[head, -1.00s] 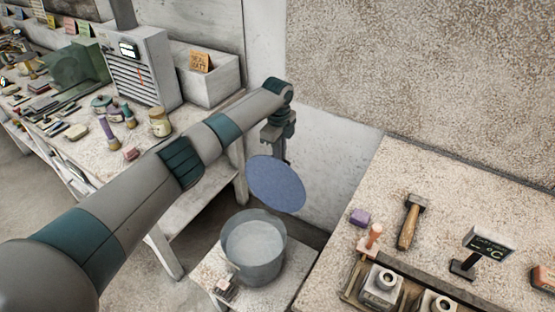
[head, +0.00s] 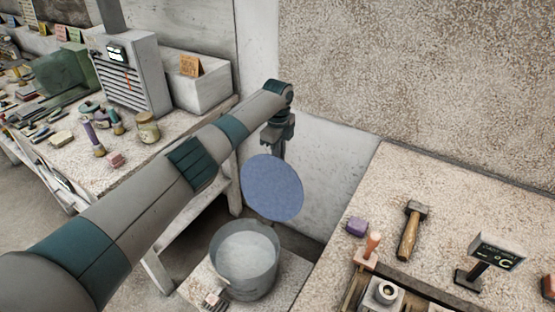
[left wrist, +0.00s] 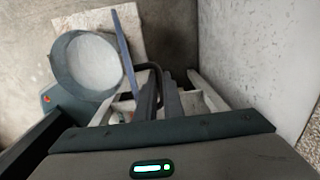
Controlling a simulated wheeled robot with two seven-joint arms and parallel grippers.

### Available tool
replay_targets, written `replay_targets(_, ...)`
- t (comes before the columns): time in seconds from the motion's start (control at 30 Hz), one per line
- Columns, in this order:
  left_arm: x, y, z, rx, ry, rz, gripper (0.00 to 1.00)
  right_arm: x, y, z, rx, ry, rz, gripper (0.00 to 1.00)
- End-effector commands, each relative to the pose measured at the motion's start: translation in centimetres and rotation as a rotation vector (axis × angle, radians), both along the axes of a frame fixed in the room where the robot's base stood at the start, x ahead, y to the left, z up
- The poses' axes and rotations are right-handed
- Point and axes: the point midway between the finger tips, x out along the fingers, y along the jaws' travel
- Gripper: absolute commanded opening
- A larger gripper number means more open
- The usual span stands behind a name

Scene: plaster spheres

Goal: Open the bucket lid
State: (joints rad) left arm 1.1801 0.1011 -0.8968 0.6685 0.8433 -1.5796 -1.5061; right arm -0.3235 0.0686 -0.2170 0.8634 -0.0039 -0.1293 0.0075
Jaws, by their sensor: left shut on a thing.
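The bucket (head: 245,262) is a grey, round, open-topped pail on a low pale stand, with whitish contents; it also shows in the left wrist view (left wrist: 88,68). The blue round lid (head: 272,187) hangs tilted above the bucket's back right, apart from its rim. In the left wrist view the lid (left wrist: 124,52) is seen nearly edge-on, right of the bucket's mouth. My left gripper (head: 277,150) is above the lid and shut on it; the lid partly hides the fingertips. The left fingers (left wrist: 160,85) show beside a dark curved handle in the wrist view. My right gripper is not in view.
A speckled bench (head: 345,195) on the right holds a hammer (head: 411,230), a purple block (head: 356,226) and a °C display (head: 492,256). A cluttered workbench (head: 80,165) stands at the left. A pale wall is close behind the lid.

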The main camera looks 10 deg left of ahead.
Motion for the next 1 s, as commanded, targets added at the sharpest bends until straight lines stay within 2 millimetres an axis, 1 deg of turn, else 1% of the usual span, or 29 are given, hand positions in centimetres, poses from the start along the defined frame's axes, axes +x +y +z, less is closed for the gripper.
replay_targets(0.03,0.72,-0.42,0.22,-0.008,-0.03,-0.002,0.0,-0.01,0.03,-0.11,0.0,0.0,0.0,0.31)
replay_targets(0.23,0.85,-0.5,0.49,-0.008,-0.035,-0.003,0.0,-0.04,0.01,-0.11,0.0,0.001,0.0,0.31)
replay_targets(0.27,0.86,-0.5,0.52,-0.008,-0.035,-0.004,0.13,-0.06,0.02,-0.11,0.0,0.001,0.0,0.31)
replay_targets(0.3,0.87,-0.53,0.56,-0.01,-0.036,-0.004,0.23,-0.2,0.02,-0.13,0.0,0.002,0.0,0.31)
replay_targets(0.33,0.87,-0.54,0.57,-0.01,-0.036,-0.004,0.27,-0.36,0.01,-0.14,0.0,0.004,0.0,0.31)
replay_targets(0.4,0.83,-0.55,0.52,-0.01,-0.035,-0.004,0.27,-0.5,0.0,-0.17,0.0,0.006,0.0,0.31)
replay_targets(0.6,0.8,-0.57,0.5,-0.011,-0.033,-0.004,0.27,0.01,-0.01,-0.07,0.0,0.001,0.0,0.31)
replay_targets(1.0,0.87,-0.58,0.75,-0.013,-0.036,-0.004,0.27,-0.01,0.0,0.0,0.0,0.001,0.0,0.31)
